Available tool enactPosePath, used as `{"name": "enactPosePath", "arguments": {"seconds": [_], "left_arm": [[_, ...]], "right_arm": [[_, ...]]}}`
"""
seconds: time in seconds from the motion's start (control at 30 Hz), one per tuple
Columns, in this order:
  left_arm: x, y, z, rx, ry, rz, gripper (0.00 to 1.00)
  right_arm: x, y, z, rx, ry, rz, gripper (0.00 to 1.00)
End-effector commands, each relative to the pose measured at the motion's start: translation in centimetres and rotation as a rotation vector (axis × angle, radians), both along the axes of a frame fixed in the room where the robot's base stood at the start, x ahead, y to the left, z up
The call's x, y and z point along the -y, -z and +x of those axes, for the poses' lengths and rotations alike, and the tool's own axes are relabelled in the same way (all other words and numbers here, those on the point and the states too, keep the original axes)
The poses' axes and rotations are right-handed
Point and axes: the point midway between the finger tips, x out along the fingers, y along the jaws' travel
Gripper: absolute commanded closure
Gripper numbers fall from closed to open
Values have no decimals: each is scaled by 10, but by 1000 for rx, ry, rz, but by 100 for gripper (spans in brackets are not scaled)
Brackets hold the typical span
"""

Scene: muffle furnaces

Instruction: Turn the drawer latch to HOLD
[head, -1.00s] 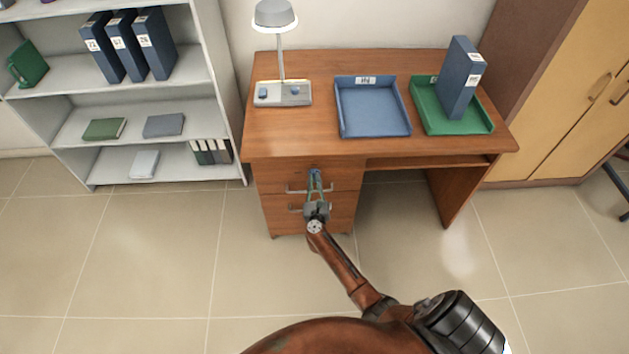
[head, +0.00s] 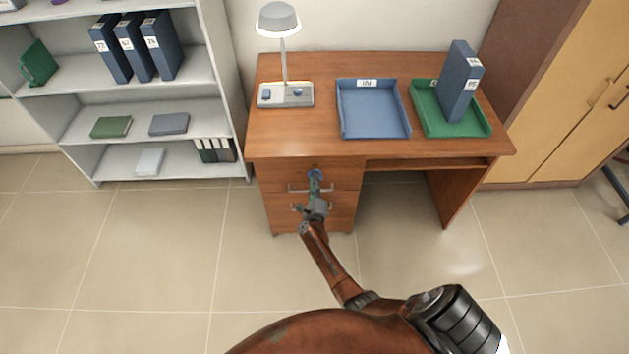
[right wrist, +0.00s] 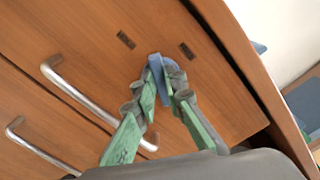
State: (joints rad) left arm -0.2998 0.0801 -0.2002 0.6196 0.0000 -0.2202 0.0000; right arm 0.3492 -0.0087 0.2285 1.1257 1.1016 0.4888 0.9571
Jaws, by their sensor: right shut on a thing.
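The drawer latch (head: 314,173) is a small blue knob on the front of the desk's top drawer. In the right wrist view the blue latch (right wrist: 158,72) sits between my green fingertips, and two dark labels flank it on the drawer front, their lettering too small to read. My right gripper (head: 315,182) reaches up to the drawer front and is shut on the latch; it also shows in the right wrist view (right wrist: 162,82). The fingertips hide part of the latch. My left gripper is not in view.
The drawer's metal handle (right wrist: 95,105) lies just below the latch, with a second handle (right wrist: 35,148) lower. On the desk (head: 290,140) stand a lamp (head: 283,60), a blue tray (head: 372,132) and a green tray (head: 470,130) holding a binder. Floor is free in front.

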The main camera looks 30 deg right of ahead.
Motion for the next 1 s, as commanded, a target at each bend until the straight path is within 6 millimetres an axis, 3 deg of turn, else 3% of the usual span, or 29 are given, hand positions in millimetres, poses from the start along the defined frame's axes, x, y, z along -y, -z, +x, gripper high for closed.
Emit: {"name": "enactPosePath", "arguments": {"seconds": [0.5, 1.0], "left_arm": [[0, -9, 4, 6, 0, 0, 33], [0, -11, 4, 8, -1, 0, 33]], "right_arm": [[-4, 2, 2, -206, -5, -337, 100], [-4, 3, 2, -267, -5, -437, 100]]}}
